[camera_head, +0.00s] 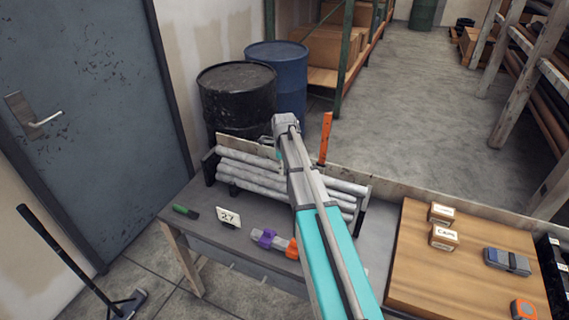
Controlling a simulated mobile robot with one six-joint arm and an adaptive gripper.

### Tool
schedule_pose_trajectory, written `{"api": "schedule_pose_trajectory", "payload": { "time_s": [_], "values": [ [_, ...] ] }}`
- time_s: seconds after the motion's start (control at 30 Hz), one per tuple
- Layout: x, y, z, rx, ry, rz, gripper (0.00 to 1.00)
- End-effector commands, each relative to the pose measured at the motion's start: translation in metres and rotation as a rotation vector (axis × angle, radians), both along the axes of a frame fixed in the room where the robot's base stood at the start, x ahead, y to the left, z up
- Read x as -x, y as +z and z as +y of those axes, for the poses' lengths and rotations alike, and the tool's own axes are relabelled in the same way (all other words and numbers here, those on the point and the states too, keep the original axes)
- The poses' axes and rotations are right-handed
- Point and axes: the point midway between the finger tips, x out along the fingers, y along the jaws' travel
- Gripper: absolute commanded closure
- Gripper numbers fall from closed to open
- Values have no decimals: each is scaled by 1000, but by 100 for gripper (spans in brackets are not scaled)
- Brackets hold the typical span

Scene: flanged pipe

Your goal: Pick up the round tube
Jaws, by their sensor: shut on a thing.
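Several grey round tubes (250,173) lie stacked lengthwise in a rack with dark end posts (209,167) on the grey workbench (182,203). My arm reaches over the rack from the lower right and crosses in front of the tubes' middle. My gripper (278,154) is at the upper back edge of the stack, mostly hidden behind my arm. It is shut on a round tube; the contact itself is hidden. I cannot tell whether that tube is lifted clear of the others.
An orange upright piece (325,138) stands right of my wrist. A number 27 card (228,218), a green-black tool (186,211) and a purple-orange clamp (273,241) lie in front. Black (237,100) and blue (279,75) drums stand behind. A wooden board (420,275) bears small boxes.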

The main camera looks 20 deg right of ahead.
Motion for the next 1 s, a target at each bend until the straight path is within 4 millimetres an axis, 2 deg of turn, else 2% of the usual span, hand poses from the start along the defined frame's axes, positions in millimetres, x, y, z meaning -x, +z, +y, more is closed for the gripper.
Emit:
{"api": "schedule_pose_trajectory", "payload": {
  "time_s": [0.03, 0.1, 0.3, 0.5, 0.7, 1.0],
  "values": [
    [7, 12, 1, 0, 0, 0, 100],
    [17, 19, 3, 0, 0, 0, 100],
    [56, 34, 9, 0, 0, 0, 100],
    [81, 44, 13, 0, 0, 0, 100],
    [94, 49, 15, 0, -1, 0, 100],
    [97, 50, 15, 0, -1, 0, 100]
  ]
}}
